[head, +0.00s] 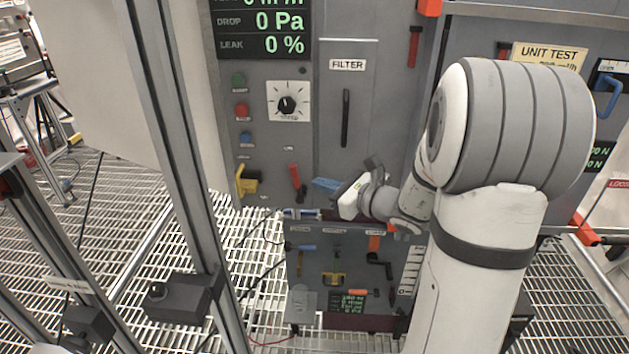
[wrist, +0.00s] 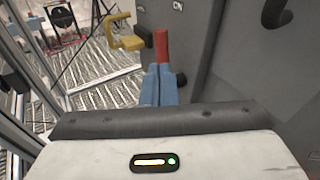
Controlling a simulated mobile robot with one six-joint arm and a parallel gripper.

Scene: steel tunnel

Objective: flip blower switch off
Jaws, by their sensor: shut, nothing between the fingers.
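A red lever switch (head: 296,180) stands out from the lower part of the grey panel (head: 330,120), tilted slightly. No blower label is legible, so I cannot tell for sure that it is the blower switch. My gripper (head: 315,182) has its blue fingers shut and empty, just right of the red lever in the head view. In the wrist view the red lever (wrist: 161,46) rises right beyond the blue fingertips (wrist: 159,68), which cover its lower part. Whether they touch cannot be told.
A yellow handle (head: 246,182) sits left of the red lever and also shows in the wrist view (wrist: 125,36). A dial (head: 288,102) and coloured buttons (head: 241,110) are above. A metal post (head: 175,130) rises at left.

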